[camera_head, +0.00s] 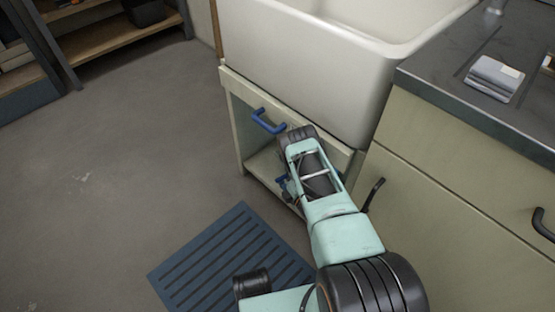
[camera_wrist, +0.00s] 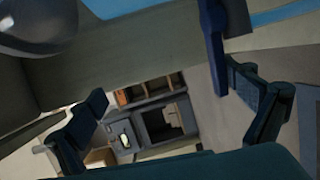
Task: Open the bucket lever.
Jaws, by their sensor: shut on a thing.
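A blue bar handle (camera_head: 268,122) is fixed to the front rail of the cabinet under the sink. A blue bar (camera_wrist: 214,45), apparently this handle, also shows in the wrist view, close to my right fingertip. My gripper (camera_head: 283,183) is in front of this cabinet, below and right of the handle. In the wrist view my gripper (camera_wrist: 166,88) has its fingers apart at left and right. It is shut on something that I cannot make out. No bucket can be made out; my arm hides part of the cabinet.
The white sink (camera_head: 300,70) stands above the cabinet. A blue slatted mat (camera_head: 215,262) lies on the floor. Drawers with dark handles and a metal counter (camera_head: 470,80) stand at right. Shelves (camera_head: 115,38) are at the back left. The floor at left is clear.

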